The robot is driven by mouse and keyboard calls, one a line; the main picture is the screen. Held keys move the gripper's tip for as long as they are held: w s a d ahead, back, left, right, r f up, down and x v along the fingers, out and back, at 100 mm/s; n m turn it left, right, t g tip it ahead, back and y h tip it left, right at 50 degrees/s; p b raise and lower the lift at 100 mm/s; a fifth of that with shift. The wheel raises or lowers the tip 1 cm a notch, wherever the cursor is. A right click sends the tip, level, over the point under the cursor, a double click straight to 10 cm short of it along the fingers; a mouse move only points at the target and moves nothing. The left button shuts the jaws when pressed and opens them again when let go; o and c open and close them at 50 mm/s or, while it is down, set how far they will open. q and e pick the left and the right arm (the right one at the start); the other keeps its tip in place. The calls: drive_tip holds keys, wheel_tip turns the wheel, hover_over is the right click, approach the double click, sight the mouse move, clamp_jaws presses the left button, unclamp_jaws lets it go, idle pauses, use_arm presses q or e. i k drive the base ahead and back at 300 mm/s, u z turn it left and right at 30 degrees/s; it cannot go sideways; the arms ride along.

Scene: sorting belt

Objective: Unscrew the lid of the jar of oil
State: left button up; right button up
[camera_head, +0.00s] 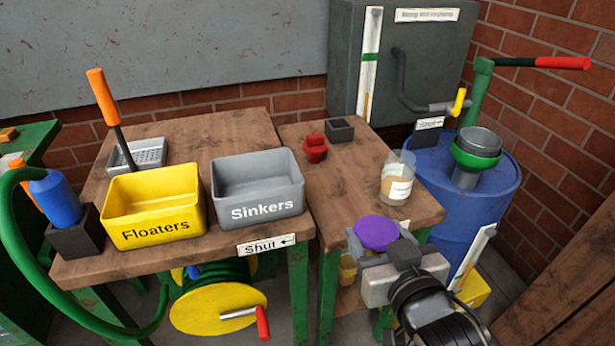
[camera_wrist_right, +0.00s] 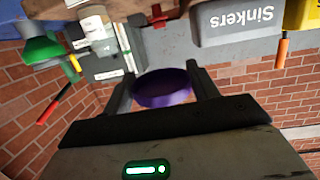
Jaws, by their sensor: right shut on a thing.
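A clear jar (camera_head: 397,178) with a white label and amber contents stands upright on the right wooden table; no lid shows on its top. My right gripper (camera_head: 377,240) is in front of the table's near right edge, apart from the jar. It is shut on a round purple lid (camera_head: 377,232). In the right wrist view, the purple lid (camera_wrist_right: 163,88) sits between the two dark fingers. What is under the lid is mostly hidden by the gripper in the head view. My left gripper is not in view.
A yellow Floaters bin (camera_head: 155,228) and a grey Sinkers bin (camera_head: 258,208) stand on the left table. A red object (camera_head: 315,150) and a small dark box (camera_head: 340,129) are behind the jar. A blue barrel (camera_head: 485,195) with a green-rimmed funnel stands at right.

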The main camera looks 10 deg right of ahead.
sight(400, 168)
drive_tip(key=u, duration=1.9)
drive_tip(key=k, duration=0.35)
drive_tip(key=z, duration=1.3)
